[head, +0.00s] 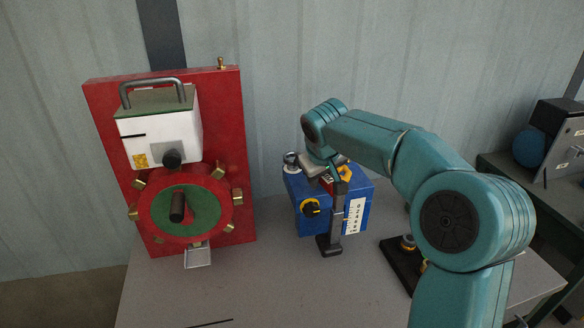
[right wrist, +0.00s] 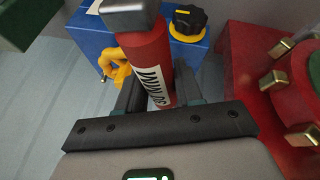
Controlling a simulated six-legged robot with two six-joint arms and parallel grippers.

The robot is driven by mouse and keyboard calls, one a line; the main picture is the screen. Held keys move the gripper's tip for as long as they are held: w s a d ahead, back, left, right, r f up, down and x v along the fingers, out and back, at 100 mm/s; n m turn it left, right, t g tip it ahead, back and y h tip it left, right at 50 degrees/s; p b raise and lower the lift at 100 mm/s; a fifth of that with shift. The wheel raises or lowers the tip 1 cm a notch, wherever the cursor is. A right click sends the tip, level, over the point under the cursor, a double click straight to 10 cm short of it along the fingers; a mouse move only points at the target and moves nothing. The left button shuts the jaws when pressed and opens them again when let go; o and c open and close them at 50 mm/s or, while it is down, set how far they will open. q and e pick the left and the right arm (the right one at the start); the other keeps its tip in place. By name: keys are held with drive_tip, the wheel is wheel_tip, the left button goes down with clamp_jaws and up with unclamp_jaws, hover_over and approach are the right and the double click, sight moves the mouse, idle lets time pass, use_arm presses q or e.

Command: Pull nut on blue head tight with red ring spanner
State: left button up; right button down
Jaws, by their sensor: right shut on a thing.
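The blue head (head: 305,222) stands at the middle of the table, with a black and yellow knob (head: 311,208) on its front. A yellow part (head: 345,173) shows at its top; in the right wrist view a yellow lobed piece (right wrist: 117,66) sits by the blue head (right wrist: 88,35). I cannot tell whether this is the nut. My right gripper (head: 325,172) is over the blue head, its fingers (right wrist: 158,88) shut on the red handle of the ring spanner (right wrist: 147,62). A grey metal end tops the handle; the ring and its seating are not clear. My left gripper is not in view.
A red panel (head: 233,130) with a white box (head: 150,140) and a red round flange (head: 160,228) stands to the left. The front table is largely clear.

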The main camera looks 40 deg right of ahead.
drive_tip(key=shift+f+b, duration=0.95)
drive_tip(key=shift+f, duration=0.2)
drive_tip(key=shift+r, duration=0.1)
drive_tip(key=shift+r+p, duration=0.25)
drive_tip(key=shift+p, duration=0.15)
idle(0.4)
drive_tip(key=shift+f+b, duration=0.35)
drive_tip(key=shift+b, duration=0.15)
idle(0.4)
drive_tip(key=shift+r, duration=0.1)
drive_tip(key=shift+r+p, duration=0.3)
drive_tip(key=shift+p, duration=0.1)
